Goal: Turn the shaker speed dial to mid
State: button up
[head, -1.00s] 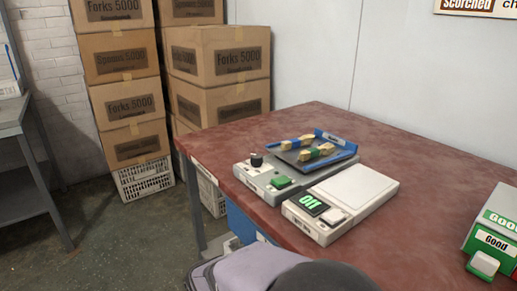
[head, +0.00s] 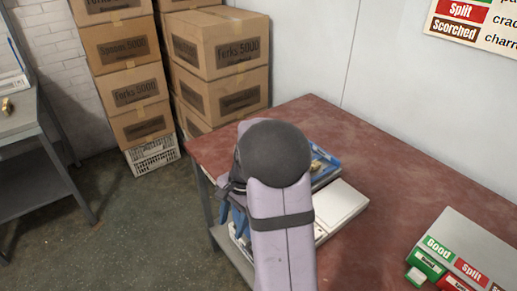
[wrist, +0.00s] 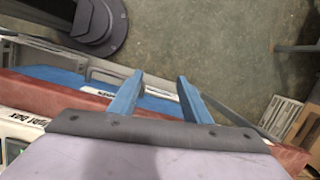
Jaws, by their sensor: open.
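The shaker's black speed dial is hidden behind my arm in the head view. The shaker's blue tray (head: 326,164) shows only in part past my arm, with a bit of its wooden load. My gripper (wrist: 160,78) is open and empty in the wrist view, its two blue fingers apart. The fingers point out past the red table edge (wrist: 60,92), over the floor and a blue bin. I cannot make out the dial in the wrist view.
A white scale (head: 343,208) stands on the red table (head: 390,190) right of my arm. A sorting box with Good and Split labels (head: 460,258) is at the front right. Stacked cartons (head: 225,70) stand behind the table. The table's back right is clear.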

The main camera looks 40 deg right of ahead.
jog(key=w+d+r+m+t+p, duration=0.35)
jog(key=d+r+m+p, duration=0.75)
jog(key=d+r+p, duration=0.5)
jog(key=shift+g+y, duration=0.3)
jog(key=shift+g, duration=0.15)
jog(key=shift+d+p+x, duration=0.1)
jog(key=shift+p+x, duration=0.7)
jog(key=shift+x, duration=1.3)
jog(key=shift+d+p+x, duration=0.15)
jog(key=shift+p+x, duration=0.6)
jog(key=shift+x, duration=1.3)
jog(key=c, duration=1)
